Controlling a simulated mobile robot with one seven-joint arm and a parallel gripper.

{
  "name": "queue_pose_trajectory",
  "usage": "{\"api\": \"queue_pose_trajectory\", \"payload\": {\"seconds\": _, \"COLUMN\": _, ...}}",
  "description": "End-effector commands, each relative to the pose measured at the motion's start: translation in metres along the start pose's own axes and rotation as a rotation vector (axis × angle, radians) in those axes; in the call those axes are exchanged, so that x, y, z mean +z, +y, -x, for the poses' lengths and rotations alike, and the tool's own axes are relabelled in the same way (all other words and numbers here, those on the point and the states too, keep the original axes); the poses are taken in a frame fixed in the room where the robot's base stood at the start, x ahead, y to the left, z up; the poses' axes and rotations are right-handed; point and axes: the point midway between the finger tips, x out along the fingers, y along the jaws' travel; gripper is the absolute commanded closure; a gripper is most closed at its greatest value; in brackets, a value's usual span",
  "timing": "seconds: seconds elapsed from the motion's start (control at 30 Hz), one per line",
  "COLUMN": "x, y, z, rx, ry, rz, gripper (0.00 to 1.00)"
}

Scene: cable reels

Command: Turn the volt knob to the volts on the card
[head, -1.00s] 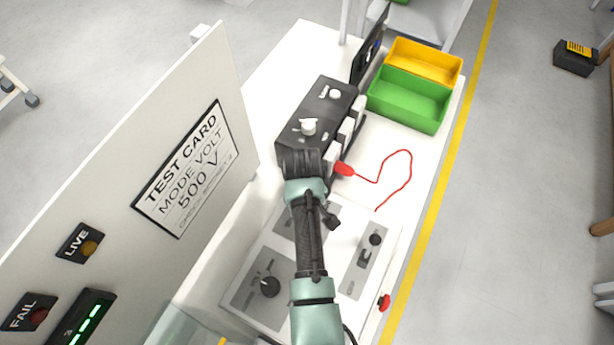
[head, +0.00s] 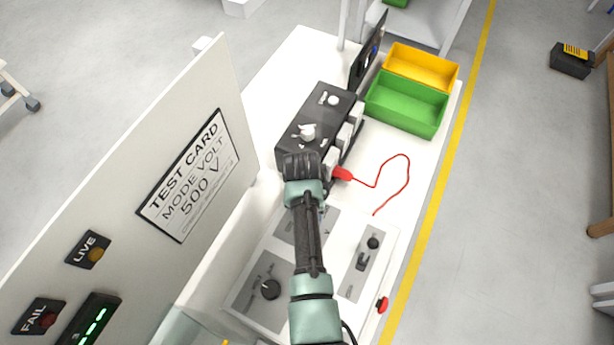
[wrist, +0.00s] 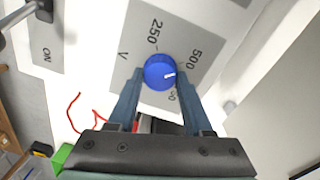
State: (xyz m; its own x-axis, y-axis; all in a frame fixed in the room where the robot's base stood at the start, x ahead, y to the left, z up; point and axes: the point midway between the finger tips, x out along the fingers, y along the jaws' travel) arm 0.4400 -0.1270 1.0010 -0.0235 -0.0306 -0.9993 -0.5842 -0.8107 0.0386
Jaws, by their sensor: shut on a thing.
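The volt knob (wrist: 160,72) is a round blue knob with a white pointer mark on a grey plate (wrist: 122,80) marked V, in the wrist view. My gripper (wrist: 161,80) is shut on it, one finger on each side. The pointer faces right, between the 500 label (wrist: 195,60) and a partly hidden label below it. The 250 label (wrist: 155,35) is above the knob. The test card (head: 188,178) on the white upright panel reads MODE VOLT, 500 V. In the head view my arm hides the knob.
Green (head: 405,118) and yellow (head: 420,82) bins stand at the back right.

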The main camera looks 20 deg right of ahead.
Motion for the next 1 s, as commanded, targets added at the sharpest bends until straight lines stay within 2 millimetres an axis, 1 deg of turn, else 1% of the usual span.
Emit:
{"api": "queue_pose_trajectory", "payload": {"seconds": 0.2, "x": -0.0015, "y": 0.0001, "z": 0.0014, "rx": 0.000, "ry": 0.003, "rz": -0.033, "gripper": 1.00}}
{"api": "queue_pose_trajectory", "payload": {"seconds": 0.57, "x": -0.0017, "y": 0.0000, "z": 0.0015, "rx": 0.000, "ry": 0.003, "rz": -0.036, "gripper": 1.00}}
{"api": "queue_pose_trajectory", "payload": {"seconds": 0.6, "x": -0.0018, "y": 0.0000, "z": 0.0015, "rx": 0.000, "ry": 0.003, "rz": -0.035, "gripper": 0.48}}
{"api": "queue_pose_trajectory", "payload": {"seconds": 0.67, "x": -0.0017, "y": 0.0001, "z": 0.0014, "rx": 0.000, "ry": 0.003, "rz": -0.035, "gripper": 0.37}}
{"api": "queue_pose_trajectory", "payload": {"seconds": 0.7, "x": -0.0015, "y": 0.0000, "z": 0.0013, "rx": 0.000, "ry": 0.003, "rz": -0.035, "gripper": 0.30}}
{"api": "queue_pose_trajectory", "payload": {"seconds": 0.77, "x": -0.0013, "y": 0.0000, "z": 0.0011, "rx": 0.000, "ry": 0.002, "rz": -0.035, "gripper": 0.20}}
{"api": "queue_pose_trajectory", "payload": {"seconds": 1.0, "x": -0.0006, "y": 0.0001, "z": 0.0005, "rx": 0.000, "ry": 0.000, "rz": -0.035, "gripper": 0.20}}
